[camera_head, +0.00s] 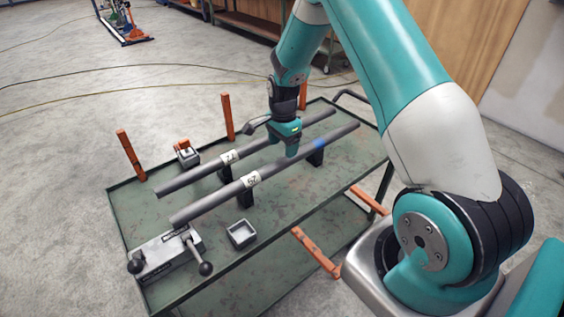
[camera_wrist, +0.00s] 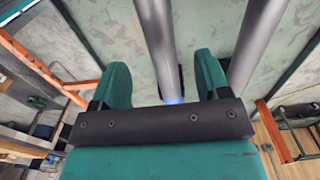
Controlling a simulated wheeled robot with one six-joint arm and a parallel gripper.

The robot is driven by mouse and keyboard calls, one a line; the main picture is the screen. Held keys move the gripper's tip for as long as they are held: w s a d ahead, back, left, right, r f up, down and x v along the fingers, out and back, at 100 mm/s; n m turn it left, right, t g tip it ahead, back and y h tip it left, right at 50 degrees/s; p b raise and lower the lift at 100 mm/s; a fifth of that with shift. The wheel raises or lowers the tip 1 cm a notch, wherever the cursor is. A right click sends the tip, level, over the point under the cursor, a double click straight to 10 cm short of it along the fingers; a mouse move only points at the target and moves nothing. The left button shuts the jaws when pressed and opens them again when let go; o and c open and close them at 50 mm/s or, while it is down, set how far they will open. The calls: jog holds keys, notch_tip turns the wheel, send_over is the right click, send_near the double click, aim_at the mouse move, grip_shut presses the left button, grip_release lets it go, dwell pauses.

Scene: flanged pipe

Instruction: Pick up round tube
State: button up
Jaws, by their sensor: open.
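Two long dark grey round tubes lie side by side on black supports on a green cart. The near tube (camera_head: 213,202) has a white number label and a blue patch. The far tube (camera_head: 200,174) has a similar label. My gripper (camera_head: 292,150) points down at the near tube, close to the blue patch. In the wrist view my gripper (camera_wrist: 162,62) is open, with a tube (camera_wrist: 158,40) running between its teal fingers. The other tube (camera_wrist: 258,45) passes outside the right finger. I cannot tell whether the fingers touch the tube.
The green cart (camera_head: 285,210) has upright orange posts (camera_head: 131,155). A grey clamp with ball-ended levers (camera_head: 165,255) sits at its front left corner, beside a small open square box (camera_head: 241,234). A small grey block (camera_head: 187,154) stands behind the far tube. Cables cross the floor behind.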

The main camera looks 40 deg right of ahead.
aim_at(282, 159)
jog(key=f+p, duration=0.1)
jog(key=f, duration=0.5)
jog(key=shift+a+f, duration=0.2)
jog(key=shift+c, duration=0.4)
grip_shut()
